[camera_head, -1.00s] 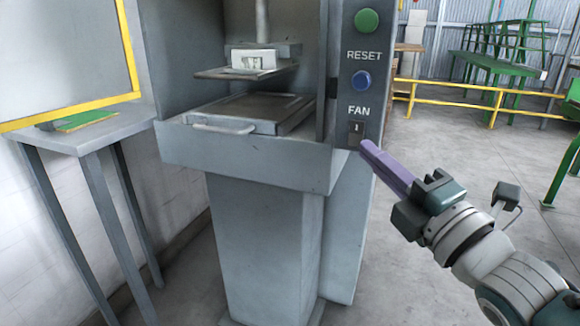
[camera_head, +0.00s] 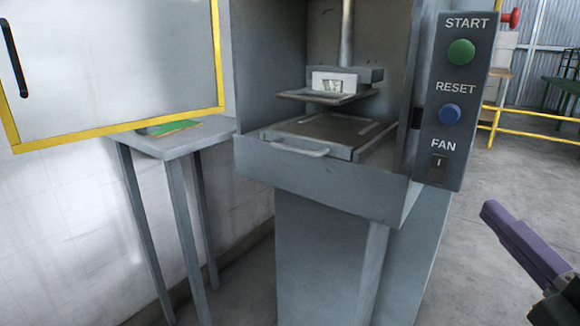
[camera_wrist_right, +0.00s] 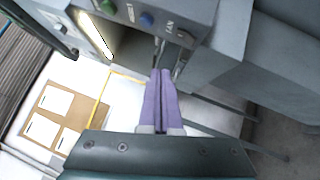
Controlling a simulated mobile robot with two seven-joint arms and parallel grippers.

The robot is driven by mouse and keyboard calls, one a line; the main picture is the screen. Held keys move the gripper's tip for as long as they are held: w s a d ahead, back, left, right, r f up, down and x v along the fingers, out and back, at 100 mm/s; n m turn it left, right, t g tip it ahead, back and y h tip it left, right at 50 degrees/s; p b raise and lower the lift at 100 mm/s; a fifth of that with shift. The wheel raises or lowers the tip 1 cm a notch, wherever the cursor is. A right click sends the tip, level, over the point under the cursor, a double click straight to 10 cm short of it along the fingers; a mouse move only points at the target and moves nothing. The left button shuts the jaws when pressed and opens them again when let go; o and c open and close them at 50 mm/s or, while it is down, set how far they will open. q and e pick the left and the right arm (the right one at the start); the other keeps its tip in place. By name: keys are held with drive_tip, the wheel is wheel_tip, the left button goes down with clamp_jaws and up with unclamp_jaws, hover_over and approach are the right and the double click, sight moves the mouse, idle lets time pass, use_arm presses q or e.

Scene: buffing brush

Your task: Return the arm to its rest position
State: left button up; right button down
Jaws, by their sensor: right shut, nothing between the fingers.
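My right gripper (camera_head: 492,212) shows at the lower right of the head view, its purple fingers pointing up and left. In the right wrist view the two purple fingers (camera_wrist_right: 161,85) lie together, shut with nothing between them. The fingertips are apart from the machine's control panel (camera_head: 457,100), below and to the right of it. The panel carries a green START button (camera_head: 461,52), a blue RESET button (camera_head: 450,113) and a FAN switch (camera_head: 438,166). The rest of my right arm is out of the head view. My left gripper is not in view.
The grey machine (camera_head: 330,240) stands in the middle, its chamber open with a drawer-like tray (camera_head: 300,145) inside. A yellow-framed door panel (camera_head: 110,70) and a grey side table (camera_head: 175,143) with a green item are at left. Floor at right is clear.

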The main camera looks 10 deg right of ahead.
drive_tip(key=s+a+r+m+g+y+p, duration=0.1)
drive_tip(key=s+a+r+m+g+p, duration=0.45)
drive_tip(key=s+m+g+p, duration=0.35)
drive_tip(key=s+a+r+m+g+p, duration=0.6)
drive_tip(key=m+g+p, duration=0.25)
drive_tip(key=p, duration=0.35)
drive_tip(key=w+r+p+v, duration=0.1)
drive_tip(key=w+p+v, duration=0.2)
drive_tip(key=p+v, duration=1.4)
drive_tip(key=w+r+p+v, duration=0.1)
drive_tip(key=w+p+v, duration=0.3)
drive_tip(key=p+v, duration=1.4)
drive_tip(key=shift+w+d+t+p, duration=0.2)
drive_tip(key=shift+t+p, duration=0.15)
drive_tip(key=shift+p, duration=0.5)
drive_tip(key=shift+m, duration=0.25)
